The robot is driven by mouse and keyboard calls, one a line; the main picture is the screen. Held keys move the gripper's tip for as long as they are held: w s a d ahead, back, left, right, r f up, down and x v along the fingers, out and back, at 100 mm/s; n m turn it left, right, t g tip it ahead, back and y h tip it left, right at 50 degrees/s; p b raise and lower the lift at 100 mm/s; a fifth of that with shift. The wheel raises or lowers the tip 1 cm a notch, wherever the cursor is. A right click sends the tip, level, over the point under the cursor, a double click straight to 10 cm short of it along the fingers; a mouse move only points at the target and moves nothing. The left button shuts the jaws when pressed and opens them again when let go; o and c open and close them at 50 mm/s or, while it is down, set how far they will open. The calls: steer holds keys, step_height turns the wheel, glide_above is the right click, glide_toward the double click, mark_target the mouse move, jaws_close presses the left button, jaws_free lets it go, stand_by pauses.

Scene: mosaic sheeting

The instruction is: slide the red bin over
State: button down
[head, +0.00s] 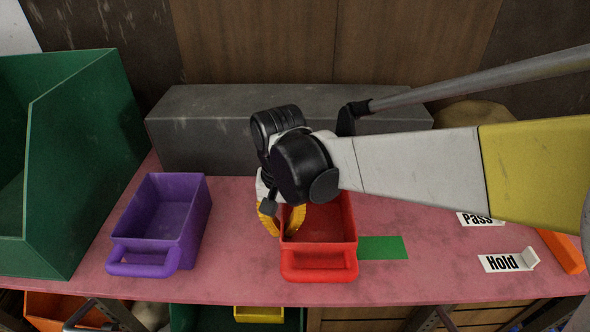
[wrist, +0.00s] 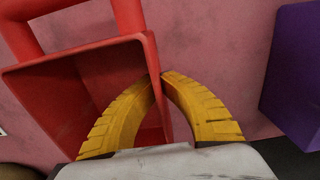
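The red bin (head: 320,262) is an open box with a front handle, standing upright on the pink tabletop. In the wrist view the red bin (wrist: 120,48) fills the left side. My gripper (head: 281,230) comes down at the bin's left wall, one yellow finger inside the bin and one outside. In the wrist view my gripper (wrist: 161,75) has its fingertips closed together on that wall, with the wall's edge between them. The bin looks empty, though my arm hides its back part in the head view. A flat green patch (head: 384,248) lies just right of the bin.
A purple bin (head: 143,257) stands to the left with a clear gap. A big green container (head: 75,190) is at far left. A grey block (head: 200,130) runs along the back. "Pass" (head: 480,219) and "Hold" (head: 503,262) signs and an orange piece (head: 562,252) are at right.

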steer(key=shift+a+b, duration=0.6)
steer(key=shift+a, duration=4.5)
steer(key=c, duration=1.5)
jaws_free()
steer(key=shift+c, duration=0.2)
